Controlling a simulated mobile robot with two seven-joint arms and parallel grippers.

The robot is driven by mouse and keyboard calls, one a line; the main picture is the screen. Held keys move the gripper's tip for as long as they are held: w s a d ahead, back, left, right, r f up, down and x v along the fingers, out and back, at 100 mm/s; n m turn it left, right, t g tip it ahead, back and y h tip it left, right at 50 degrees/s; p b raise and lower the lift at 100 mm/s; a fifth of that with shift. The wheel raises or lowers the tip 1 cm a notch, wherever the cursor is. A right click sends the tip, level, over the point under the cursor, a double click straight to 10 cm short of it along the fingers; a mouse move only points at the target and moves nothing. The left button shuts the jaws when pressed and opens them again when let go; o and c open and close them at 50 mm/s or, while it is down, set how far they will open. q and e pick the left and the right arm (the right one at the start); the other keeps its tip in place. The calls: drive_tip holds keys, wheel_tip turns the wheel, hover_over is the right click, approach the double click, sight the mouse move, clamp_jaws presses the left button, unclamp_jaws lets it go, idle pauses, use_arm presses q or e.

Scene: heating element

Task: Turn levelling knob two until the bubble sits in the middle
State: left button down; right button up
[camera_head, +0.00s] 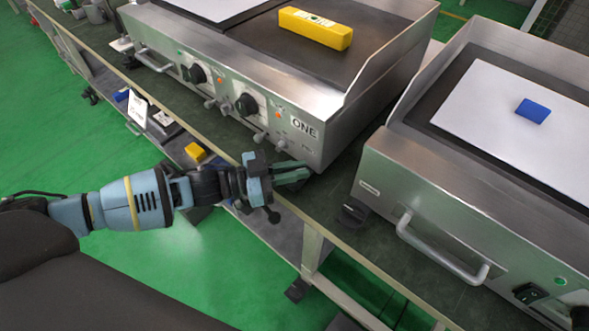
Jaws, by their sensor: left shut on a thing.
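A yellow spirit level (315,28) lies on the dark plate of the griddle marked ONE (290,90). Its small vial window shows on top, but the bubble is too small to make out. My left gripper (296,176) reaches in from the left, low at the front right corner of this griddle. Its fingers are shut at the griddle's underside, on what seems to be a levelling knob there. The fingers and the griddle body hide that knob, and no number shows on it. My right gripper is out of view.
A second griddle (400,180) stands to the right with a blue block (532,111) on its white sheet. A black foot (352,213) shows under its near left corner. Dials and small levers line the first griddle's front. The table edge runs just below my gripper.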

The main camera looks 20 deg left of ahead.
use_arm(q)
drive_tip(key=shift+d+r, duration=0.1)
drive_tip(key=c, duration=1.4)
unclamp_jaws()
drive_tip(key=shift+c, duration=0.2)
drive_tip(key=v, duration=0.8)
drive_tip(key=shift+p, duration=0.4)
